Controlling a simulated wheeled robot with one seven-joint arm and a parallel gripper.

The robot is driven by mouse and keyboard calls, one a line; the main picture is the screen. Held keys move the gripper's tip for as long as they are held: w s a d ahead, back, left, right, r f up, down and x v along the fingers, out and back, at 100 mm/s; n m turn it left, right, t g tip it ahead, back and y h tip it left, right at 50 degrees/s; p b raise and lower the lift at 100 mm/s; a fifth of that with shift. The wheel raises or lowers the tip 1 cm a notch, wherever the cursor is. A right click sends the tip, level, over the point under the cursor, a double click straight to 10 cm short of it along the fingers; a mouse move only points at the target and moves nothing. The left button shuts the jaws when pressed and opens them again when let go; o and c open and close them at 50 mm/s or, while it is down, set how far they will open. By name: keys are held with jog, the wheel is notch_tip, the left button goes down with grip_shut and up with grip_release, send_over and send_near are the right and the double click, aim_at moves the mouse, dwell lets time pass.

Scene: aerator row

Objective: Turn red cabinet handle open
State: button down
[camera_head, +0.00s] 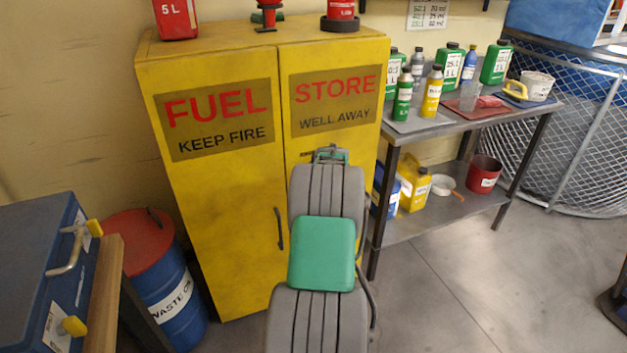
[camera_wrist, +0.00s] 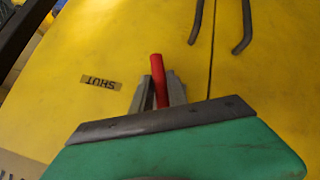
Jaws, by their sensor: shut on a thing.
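The yellow cabinet (camera_head: 225,220) stands in the middle of the head view, with "FUEL STORE" panels across two doors. Its red handle (camera_wrist: 157,68) shows only in the wrist view, sticking out between my fingers. My gripper (camera_wrist: 160,88) is shut on the handle, close to the yellow door face. A small "SHUT" label (camera_wrist: 101,84) reads upside down beside the handle, to its left. In the head view my arm covers the handle and most of the right door.
Two dark pull bars (camera_wrist: 197,22) (camera_wrist: 243,28) flank the door seam. A blue "WASTE OIL" drum (camera_head: 170,300) stands left of the cabinet. A steel bench (camera_head: 440,125) with bottles stands close on the right. Grey floor (camera_head: 470,290) is clear at lower right.

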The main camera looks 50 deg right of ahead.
jog(key=shift+a+f+m+t+y, duration=0.15)
jog(key=shift+m+t+y, duration=0.75)
jog(key=shift+y, duration=0.6)
jog(key=shift+w, duration=0.1)
jog(key=c, duration=1.3)
grip_release()
jog(key=shift+s+r, duration=0.3)
jog(key=shift+r, duration=0.15)
jog(key=v, duration=0.7)
jog(key=shift+f, duration=0.15)
